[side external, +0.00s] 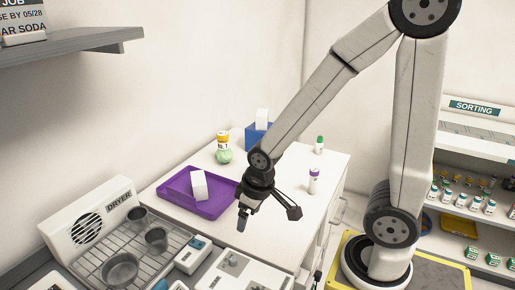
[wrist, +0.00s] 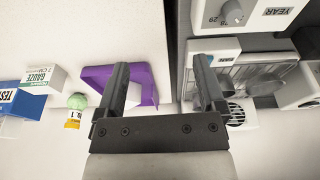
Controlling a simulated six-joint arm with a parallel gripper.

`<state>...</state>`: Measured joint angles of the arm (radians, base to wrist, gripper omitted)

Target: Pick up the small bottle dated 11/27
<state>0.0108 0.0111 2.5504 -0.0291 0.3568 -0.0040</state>
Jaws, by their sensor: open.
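Three small bottles stand on the white counter (side external: 265,215). The yellow-orange bottle also shows in the wrist view (wrist: 73,119); the other two do not. My gripper (side external: 268,214) is open and empty, above the counter's front part, right of the purple tray and apart from every bottle. Its two fingers (wrist: 162,68) are spread in the wrist view.
The purple tray (side external: 165,190) holds a white box (side external: 199,185). A green round thing (side external: 223,156) sits by the yellow-orange bottle. A blue box (side external: 250,138) stands behind. A dryer (side external: 95,220) and rack with metal cups (side external: 120,268) are front left. The counter's right part is mostly clear.

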